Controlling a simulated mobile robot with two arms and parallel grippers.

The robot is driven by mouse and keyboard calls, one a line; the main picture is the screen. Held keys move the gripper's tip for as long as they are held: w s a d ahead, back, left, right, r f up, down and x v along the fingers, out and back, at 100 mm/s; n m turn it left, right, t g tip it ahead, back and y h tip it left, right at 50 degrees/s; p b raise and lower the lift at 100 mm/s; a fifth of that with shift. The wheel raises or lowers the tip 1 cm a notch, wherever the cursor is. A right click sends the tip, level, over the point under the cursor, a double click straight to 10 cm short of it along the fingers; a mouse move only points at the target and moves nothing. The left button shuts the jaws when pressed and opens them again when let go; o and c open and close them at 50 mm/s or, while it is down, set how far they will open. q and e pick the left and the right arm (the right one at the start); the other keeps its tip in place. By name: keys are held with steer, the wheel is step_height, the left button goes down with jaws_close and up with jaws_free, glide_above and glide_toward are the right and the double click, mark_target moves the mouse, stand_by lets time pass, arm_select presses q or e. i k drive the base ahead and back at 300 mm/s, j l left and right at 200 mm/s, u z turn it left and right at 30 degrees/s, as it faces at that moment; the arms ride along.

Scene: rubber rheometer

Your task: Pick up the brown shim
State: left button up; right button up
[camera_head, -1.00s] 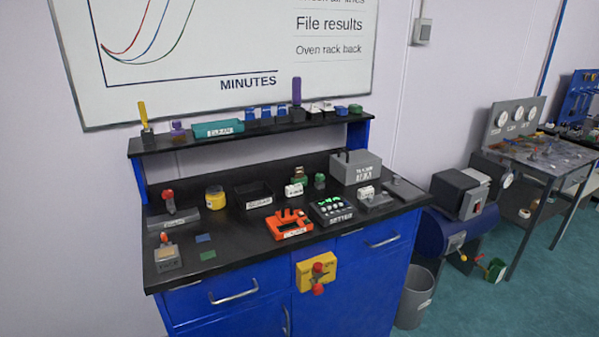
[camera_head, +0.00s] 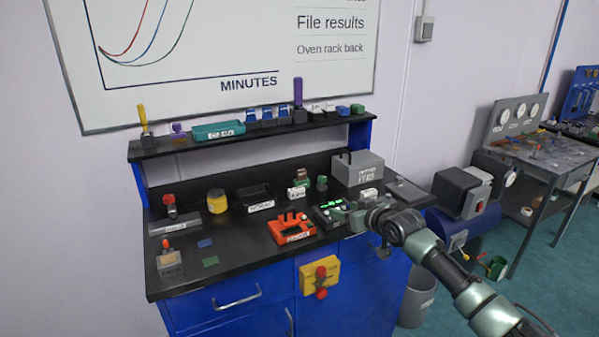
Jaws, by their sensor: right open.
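I cannot clearly make out a brown shim. A small brown-topped piece with green below (camera_head: 302,174) stands at the back of the black bench top; I cannot tell whether it is the shim. A flat blue piece (camera_head: 205,243) and a flat green piece (camera_head: 210,262) lie at the front left of the bench. My right gripper (camera_head: 340,213) reaches in from the right over the bench's right half, apart from the brown-topped piece. It is open, with nothing visible between its fingers. It partly hides the black keypad box (camera_head: 323,217). My left gripper is out of view.
An orange holder (camera_head: 291,229) stands left of my right gripper. A black tray (camera_head: 255,198), a yellow jar (camera_head: 217,201) and a grey box (camera_head: 357,168) stand behind. A shelf (camera_head: 180,146) overhangs the back. The bench's front middle is fairly clear.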

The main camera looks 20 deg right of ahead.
mark_target(301, 173)
steer(key=i+j, duration=0.1)
steer(key=i, duration=0.95)
